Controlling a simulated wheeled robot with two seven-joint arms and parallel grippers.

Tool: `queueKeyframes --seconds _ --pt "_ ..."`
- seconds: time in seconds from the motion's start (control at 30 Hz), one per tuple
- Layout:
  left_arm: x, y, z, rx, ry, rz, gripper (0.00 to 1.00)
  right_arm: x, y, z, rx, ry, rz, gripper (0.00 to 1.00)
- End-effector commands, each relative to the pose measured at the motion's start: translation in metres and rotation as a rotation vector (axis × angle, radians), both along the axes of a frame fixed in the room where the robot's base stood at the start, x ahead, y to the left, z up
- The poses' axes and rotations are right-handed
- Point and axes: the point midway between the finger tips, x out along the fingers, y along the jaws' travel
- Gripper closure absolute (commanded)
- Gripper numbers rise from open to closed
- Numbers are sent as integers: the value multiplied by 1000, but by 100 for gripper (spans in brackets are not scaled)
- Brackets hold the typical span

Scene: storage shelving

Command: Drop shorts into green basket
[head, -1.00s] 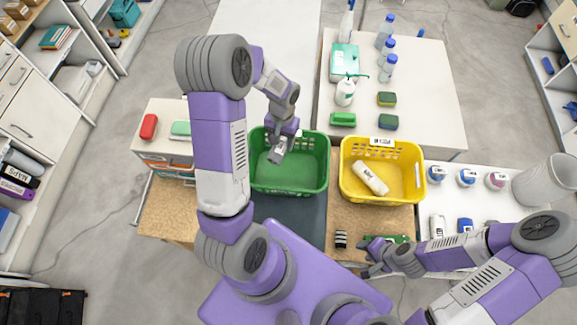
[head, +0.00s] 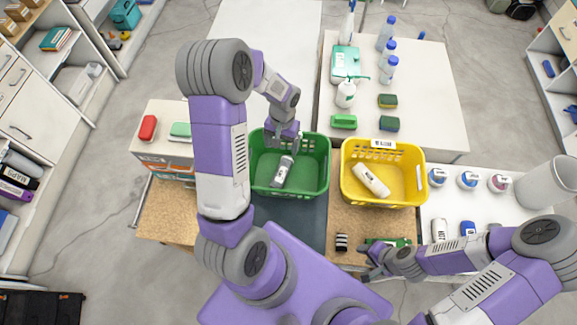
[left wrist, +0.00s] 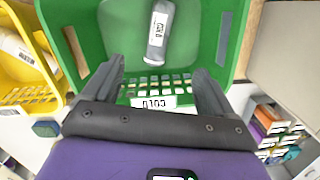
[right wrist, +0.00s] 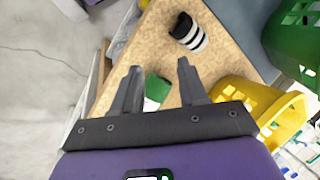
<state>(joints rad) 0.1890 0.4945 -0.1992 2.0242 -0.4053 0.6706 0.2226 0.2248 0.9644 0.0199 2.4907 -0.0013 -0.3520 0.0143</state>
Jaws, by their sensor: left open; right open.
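The green basket (head: 318,170) stands left of the yellow basket in the head view. A rolled grey item with a white label, seemingly the shorts (head: 283,171), lies on the basket floor, tilted. It also shows in the left wrist view (left wrist: 159,30). My left gripper (head: 284,143) is open and empty above the green basket's far part, apart from the grey roll. My right gripper (head: 372,274) is open at the front edge of the brown board, near a green item (right wrist: 157,88) and a black-and-white striped roll (right wrist: 189,32).
The yellow basket (head: 417,180) holds a white labelled roll (head: 371,180). Bottles, sponges and a teal box (head: 345,62) stand on the table behind. Cups, rolls and a white bin (head: 541,184) are at the right. A red item (head: 148,128) lies at the left.

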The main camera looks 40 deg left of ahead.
Motion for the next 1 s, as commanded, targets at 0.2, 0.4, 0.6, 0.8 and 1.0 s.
queueKeyframes --seconds 0.2,0.4,0.6,0.8,1.0 --pt "6 1 35 1 -8 0 14 0 0 -1 0 0 0 57" --pt "9 2 63 0 -5 0 14 0 0 -1 0 0 0 57" --pt "9 2 71 0 -2 0 14 0 0 -1 0 0 0 57" --pt "9 2 71 0 -2 0 14 0 0 -1 0 0 0 57" --pt "9 2 71 0 -2 0 14 0 0 -1 0 0 0 57"
